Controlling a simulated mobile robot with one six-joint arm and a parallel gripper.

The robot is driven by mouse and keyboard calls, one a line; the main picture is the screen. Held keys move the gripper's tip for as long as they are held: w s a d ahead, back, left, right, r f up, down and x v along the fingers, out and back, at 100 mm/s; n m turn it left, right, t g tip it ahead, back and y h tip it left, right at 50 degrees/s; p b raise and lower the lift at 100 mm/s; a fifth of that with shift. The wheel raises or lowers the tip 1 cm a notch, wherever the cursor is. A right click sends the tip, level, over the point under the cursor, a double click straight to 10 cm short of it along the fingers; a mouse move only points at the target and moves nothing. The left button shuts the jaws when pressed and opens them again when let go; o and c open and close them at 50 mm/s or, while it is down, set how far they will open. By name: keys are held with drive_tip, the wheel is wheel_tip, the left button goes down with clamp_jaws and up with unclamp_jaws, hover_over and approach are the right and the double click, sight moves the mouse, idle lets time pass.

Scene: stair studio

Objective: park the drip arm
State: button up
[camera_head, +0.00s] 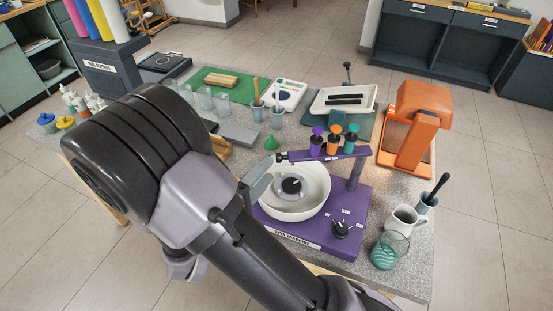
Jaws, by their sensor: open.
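The purple drip arm (330,154) runs level from a post (355,174) on the purple spin machine (343,208). It reaches left above the far side of the white bowl (322,190) and carries purple, orange and teal bottles. A dark knob or handle is at its left end. My gripper (272,168) is by that left end, its grey fingers beside it and over the bowl's left rim. The jaws are open; whether they straddle the end or touch it, I cannot tell. My arm hides the machine's left side.
An orange lamp-like device (408,125) stands right of the post. A white pitcher (402,220) and a teal glass (389,250) stand at the table's right front. A white tray (343,101) lies at the back.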

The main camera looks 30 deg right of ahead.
sight(278, 158)
drive_tip(key=x, duration=0.6)
drive_tip(key=shift+w+d+b, duration=0.15)
drive_tip(key=shift+d+b, duration=0.05)
drive_tip(key=shift+b, duration=0.2)
drive_tip(key=shift+c, duration=0.2)
clamp_jaws()
idle(0.7)
